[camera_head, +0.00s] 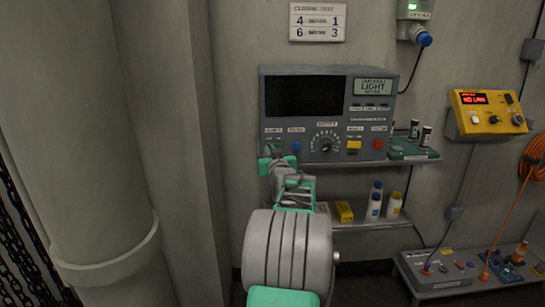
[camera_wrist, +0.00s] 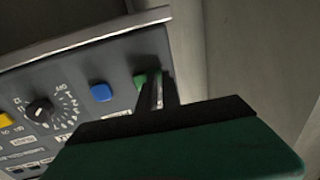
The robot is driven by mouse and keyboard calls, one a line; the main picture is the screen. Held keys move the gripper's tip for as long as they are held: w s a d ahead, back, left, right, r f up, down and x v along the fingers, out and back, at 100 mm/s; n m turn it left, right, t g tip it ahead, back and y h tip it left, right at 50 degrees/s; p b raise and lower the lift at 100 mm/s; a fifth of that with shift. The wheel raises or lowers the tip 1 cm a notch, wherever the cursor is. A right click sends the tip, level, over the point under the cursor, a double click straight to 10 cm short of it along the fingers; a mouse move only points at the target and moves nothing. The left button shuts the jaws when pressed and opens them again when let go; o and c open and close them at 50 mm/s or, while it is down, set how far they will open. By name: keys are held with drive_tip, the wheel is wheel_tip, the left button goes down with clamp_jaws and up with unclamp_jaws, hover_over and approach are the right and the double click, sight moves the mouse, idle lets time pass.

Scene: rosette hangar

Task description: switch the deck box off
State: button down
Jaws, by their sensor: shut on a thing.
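A grey control console (camera_head: 272,118) stands on a wall shelf. My gripper (camera_head: 278,154) is at the console's lower left corner. In the wrist view the console appears turned over, and my fingers (camera_wrist: 160,88) are shut at the green switch (camera_wrist: 140,80), partly hiding it. The blue button (camera_wrist: 101,92) is beside it, apart from the fingers.
A yellow box (camera_head: 489,112) with a red display hangs at right. A green tray (camera_head: 412,150) with small cylinders sits right of the console. Bottles (camera_head: 374,206) and a yellow carton (camera_head: 344,211) stand on the lower shelf. A large grey pipe (camera_head: 85,130) stands at left.

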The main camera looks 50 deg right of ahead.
drive_tip(key=s+a+b, duration=0.2)
drive_tip(key=s+a, duration=0.5)
drive_tip(key=a, duration=0.4)
drive_tip(key=shift+s+a, duration=0.35)
